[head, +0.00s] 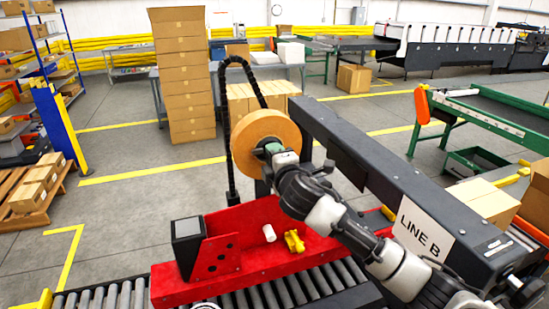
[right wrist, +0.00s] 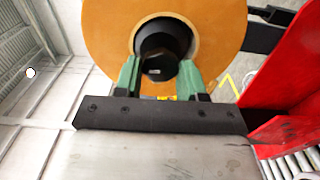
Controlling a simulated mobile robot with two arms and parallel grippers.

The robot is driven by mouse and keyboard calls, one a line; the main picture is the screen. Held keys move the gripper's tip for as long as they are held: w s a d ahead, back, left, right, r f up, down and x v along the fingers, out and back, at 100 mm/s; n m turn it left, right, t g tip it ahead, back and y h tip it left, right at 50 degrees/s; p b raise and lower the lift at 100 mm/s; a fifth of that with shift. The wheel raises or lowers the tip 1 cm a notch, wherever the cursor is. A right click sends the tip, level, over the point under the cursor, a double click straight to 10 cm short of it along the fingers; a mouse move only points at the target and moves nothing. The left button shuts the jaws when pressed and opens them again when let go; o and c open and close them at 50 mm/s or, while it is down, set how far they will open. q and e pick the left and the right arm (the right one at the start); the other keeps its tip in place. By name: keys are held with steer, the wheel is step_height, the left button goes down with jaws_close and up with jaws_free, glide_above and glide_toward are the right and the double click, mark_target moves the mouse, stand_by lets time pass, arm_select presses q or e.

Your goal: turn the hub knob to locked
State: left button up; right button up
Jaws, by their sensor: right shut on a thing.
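The hub knob (right wrist: 160,62) is a black round piece at the centre of a tan tape roll (right wrist: 103,30) in the right wrist view. My right gripper (right wrist: 161,80) has its green fingers on either side of the knob and is shut on it. In the head view the roll (head: 250,135) stands upright above the red machine frame, and my right gripper (head: 275,150) reaches its hub from the right, mostly hiding the knob. I cannot make out a lock mark or the knob's turn angle. My left gripper is not in view.
A dark beam with a LINE B sign (head: 422,232) runs beside my right arm. The red frame (head: 240,220) holds a white cylinder (head: 269,233) and a yellow knob (head: 294,241), above rollers (head: 290,290). A black cable chain (head: 229,130) rises left of the roll.

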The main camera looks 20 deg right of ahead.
stand_by(0.3)
steer(key=o, duration=0.9)
steer(key=s+b, duration=0.4)
steer(key=s, duration=0.6)
steer(key=shift+s+d, duration=0.15)
steer(key=shift+s, duration=0.25)
